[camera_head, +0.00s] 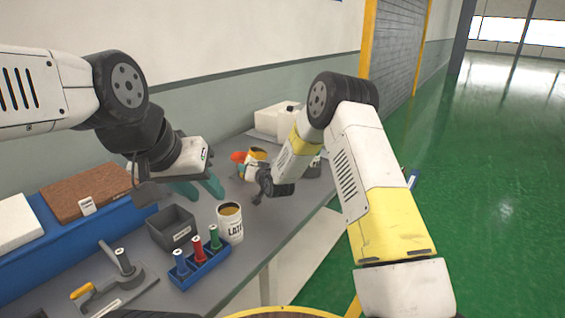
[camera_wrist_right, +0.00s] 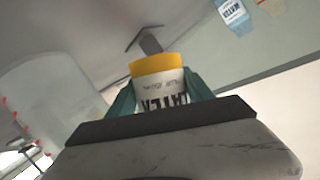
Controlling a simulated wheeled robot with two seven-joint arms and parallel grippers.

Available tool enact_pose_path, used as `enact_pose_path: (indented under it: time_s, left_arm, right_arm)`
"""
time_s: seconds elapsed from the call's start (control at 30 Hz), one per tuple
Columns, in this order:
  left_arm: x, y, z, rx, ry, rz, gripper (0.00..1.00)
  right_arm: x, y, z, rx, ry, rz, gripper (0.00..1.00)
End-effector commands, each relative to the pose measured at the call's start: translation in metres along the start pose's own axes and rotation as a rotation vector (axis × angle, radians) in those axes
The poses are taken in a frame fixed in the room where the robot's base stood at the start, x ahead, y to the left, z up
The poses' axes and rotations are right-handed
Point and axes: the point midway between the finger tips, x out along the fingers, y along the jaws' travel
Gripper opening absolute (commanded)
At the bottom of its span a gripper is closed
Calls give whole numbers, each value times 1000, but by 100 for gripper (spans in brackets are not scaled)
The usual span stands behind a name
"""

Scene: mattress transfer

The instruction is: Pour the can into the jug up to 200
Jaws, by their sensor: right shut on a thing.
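A white can with a yellow-orange band (camera_wrist_right: 158,66) and dark lettering is between the teal fingers of my right gripper (camera_wrist_right: 161,90), which is shut on it. The lettering appears upside down in the right wrist view. A large translucent vessel with red marks, seemingly the jug (camera_wrist_right: 32,100), stands left of the can there; its fill level cannot be read. In the head view my right forearm hides most of this area. My left gripper (camera_head: 198,189) is open and empty above the bench, behind another white lettered can (camera_head: 231,228) with tan contents.
The grey bench (camera_head: 285,213) runs along the wall. On it are a dark open bin (camera_head: 171,237), a blue rack (camera_head: 203,268) with coloured handles, and a tool with a yellow handle (camera_head: 82,291). White boxes (camera_head: 272,119) stand at the far end.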

Motion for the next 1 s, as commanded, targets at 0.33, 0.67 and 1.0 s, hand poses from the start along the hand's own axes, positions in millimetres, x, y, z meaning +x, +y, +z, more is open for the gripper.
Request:
enact_pose_path:
  time_s: [0.33, 0.67, 1.0]
  left_arm:
    - [0, 0, 0, 0, 0, 0, 36]
    - [0, 0, 0, 0, 0, 0, 36]
    - [0, 0, 0, 0, 0, 0, 36]
  right_arm:
    - [-6, -5, -18, 35, 12, -15, 0]
    - [-11, -11, -33, 67, 18, -30, 0]
    - [-15, -14, -46, 101, 25, -42, 0]
